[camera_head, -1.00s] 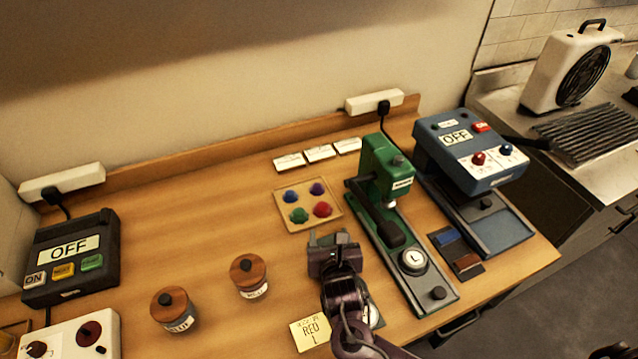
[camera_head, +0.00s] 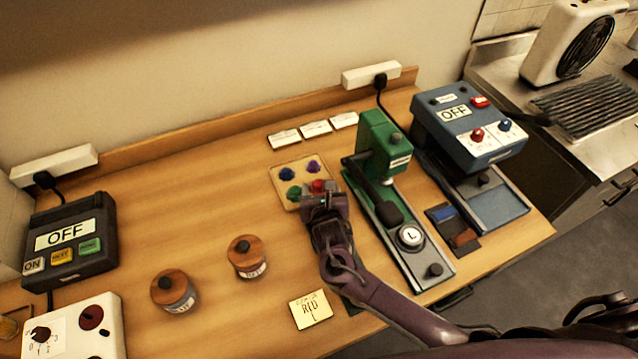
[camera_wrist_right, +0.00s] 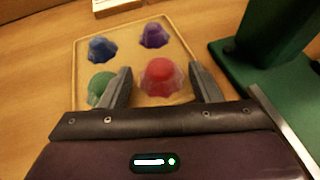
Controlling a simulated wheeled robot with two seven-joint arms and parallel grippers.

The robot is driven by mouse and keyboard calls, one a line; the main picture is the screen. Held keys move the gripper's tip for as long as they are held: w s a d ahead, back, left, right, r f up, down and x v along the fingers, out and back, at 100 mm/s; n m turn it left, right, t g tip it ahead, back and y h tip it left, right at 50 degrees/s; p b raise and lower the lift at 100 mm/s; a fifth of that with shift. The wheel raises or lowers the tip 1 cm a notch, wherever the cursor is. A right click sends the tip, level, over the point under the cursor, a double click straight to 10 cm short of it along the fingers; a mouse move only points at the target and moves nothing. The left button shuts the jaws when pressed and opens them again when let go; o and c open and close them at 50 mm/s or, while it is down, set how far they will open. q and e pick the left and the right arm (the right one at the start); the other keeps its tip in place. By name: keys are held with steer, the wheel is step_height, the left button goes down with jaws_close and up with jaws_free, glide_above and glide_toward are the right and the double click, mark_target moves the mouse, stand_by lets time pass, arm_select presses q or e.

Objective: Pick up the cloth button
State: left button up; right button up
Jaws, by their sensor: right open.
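Several cloth-covered buttons, rounded like small domes, stand on a tan square tray (camera_head: 277,175): blue (camera_head: 286,174), purple (camera_head: 312,167), green (camera_head: 294,193) and red (camera_head: 318,186). My right gripper (camera_head: 322,193) is open over the tray's near right corner, at the red button. In the right wrist view the red button (camera_wrist_right: 158,80) shows between the two spread fingers, with a gap on each side. The left finger partly covers the green button (camera_wrist_right: 100,88). A yellow note (camera_head: 311,310) reads "RED" and "L". My left gripper is not in view.
A green press (camera_head: 384,150) stands close to the right of the tray. Beyond it is a blue machine (camera_head: 468,130) marked OFF. White cards (camera_head: 315,129) lie behind the tray. Two wooden-lidded jars (camera_head: 247,257) stand front left. The table left of the tray is clear.

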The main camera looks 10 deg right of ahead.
steer(key=shift+c, duration=0.3)
steer(key=c, duration=1)
steer(key=shift+r, duration=0.1)
